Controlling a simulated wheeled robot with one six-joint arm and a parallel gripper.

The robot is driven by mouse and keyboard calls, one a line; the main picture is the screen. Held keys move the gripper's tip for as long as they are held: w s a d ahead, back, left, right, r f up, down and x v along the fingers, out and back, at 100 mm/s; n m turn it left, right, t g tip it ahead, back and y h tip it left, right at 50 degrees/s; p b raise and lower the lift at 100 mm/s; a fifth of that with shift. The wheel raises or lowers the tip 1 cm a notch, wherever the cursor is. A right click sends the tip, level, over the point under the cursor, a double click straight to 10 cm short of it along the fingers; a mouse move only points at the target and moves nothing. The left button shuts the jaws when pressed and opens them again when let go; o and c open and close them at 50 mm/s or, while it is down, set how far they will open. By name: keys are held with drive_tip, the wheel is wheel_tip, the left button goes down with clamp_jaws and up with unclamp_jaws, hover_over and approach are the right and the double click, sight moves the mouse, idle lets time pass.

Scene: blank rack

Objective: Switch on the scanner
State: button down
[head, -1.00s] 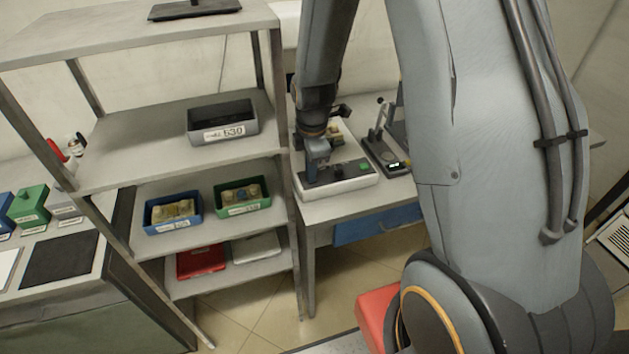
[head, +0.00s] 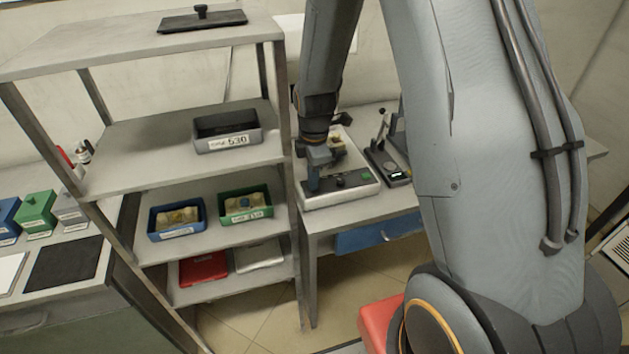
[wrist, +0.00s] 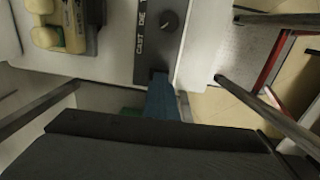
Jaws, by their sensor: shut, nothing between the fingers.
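The scanner (head: 352,194) looks to be the white box on the table right of the rack. A dark panel along its front carries a round knob (wrist: 168,22) and lettering, partly readable in the wrist view as "CAST" and "DIE". A small green patch (head: 365,178) sits at the panel's right end in the head view. My gripper (head: 312,188) points down at the panel's left end, shut and empty. In the wrist view a blue-grey finger (wrist: 162,103) shows by the panel's end, apart from the knob. I cannot tell whether it touches the panel.
Pale beige parts (wrist: 58,28) rest on the scanner. A small dark device with a lever (head: 388,165) stands right of it. The shelf rack (head: 115,180) stands close on the left, with a grey bin (head: 228,143), a blue bin (head: 177,231) and a green bin (head: 245,217).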

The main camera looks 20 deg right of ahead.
sight(314, 194)
drive_tip(key=shift+w+f, duration=0.15)
drive_tip(key=shift+w, duration=0.4)
drive_tip(key=r+p, duration=0.1)
drive_tip(key=s+r+p, duration=0.1)
drive_tip(key=r, duration=0.1)
drive_tip(key=r+p, duration=0.1)
drive_tip(key=p, duration=0.1)
drive_tip(key=shift+s+r, duration=0.3)
drive_tip(key=shift+s, duration=0.05)
wheel_tip(314, 194, up, 10)
drive_tip(key=b, duration=0.3)
drive_tip(key=shift+s+f, duration=0.2)
drive_tip(key=shift+s, duration=0.2)
